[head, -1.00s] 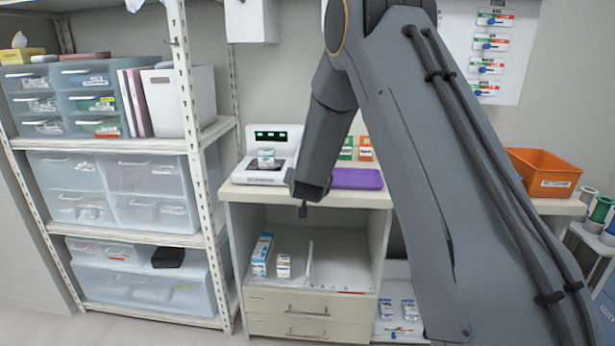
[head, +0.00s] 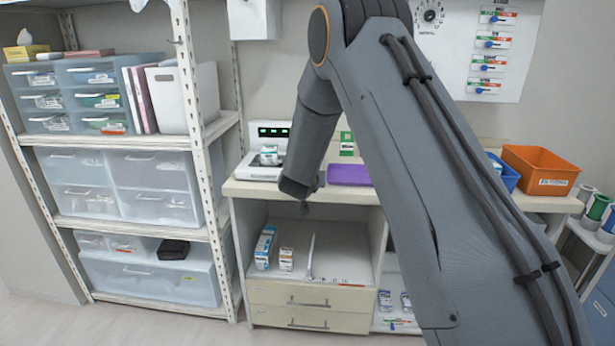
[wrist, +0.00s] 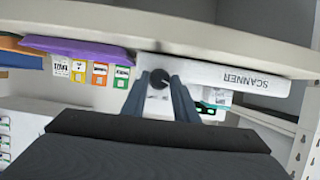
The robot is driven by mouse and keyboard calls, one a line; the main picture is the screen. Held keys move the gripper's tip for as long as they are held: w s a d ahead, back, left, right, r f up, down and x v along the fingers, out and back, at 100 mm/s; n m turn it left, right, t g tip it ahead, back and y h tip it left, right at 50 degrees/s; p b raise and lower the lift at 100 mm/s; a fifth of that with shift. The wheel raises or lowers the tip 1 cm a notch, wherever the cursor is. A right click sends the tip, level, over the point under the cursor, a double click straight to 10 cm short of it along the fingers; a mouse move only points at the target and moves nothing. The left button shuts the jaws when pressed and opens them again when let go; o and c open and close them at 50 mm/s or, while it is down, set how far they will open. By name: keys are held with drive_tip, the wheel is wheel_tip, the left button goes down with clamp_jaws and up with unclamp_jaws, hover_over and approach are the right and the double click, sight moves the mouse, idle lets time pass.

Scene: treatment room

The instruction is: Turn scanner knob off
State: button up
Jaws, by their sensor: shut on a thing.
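The scanner (head: 268,168) is a white device with a green-lit dark display, standing on the counter in the head view, with a small box on its plate. The wrist view sees it upside down, with SCANNER printed on its white front (wrist: 238,77). A round black knob (wrist: 160,77) sits on that front beside the lettering. My gripper (wrist: 161,84) has its two blue-grey fingers on either side of the knob, shut on it. The knob's pointer or setting cannot be made out. In the head view my arm hides the knob and most of the gripper.
A purple tray (head: 349,174) lies on the counter (head: 258,190) right of the scanner. An orange bin (head: 541,170) stands further right. Below the counter is an open shelf with small boxes (head: 265,246). A white shelving post (head: 197,130) stands close on the left.

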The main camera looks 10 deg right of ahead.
drive_tip(key=o, duration=0.8)
drive_tip(key=shift+b+v, duration=0.65)
drive_tip(key=shift+v, duration=3.25)
drive_tip(key=shift+a, duration=0.1)
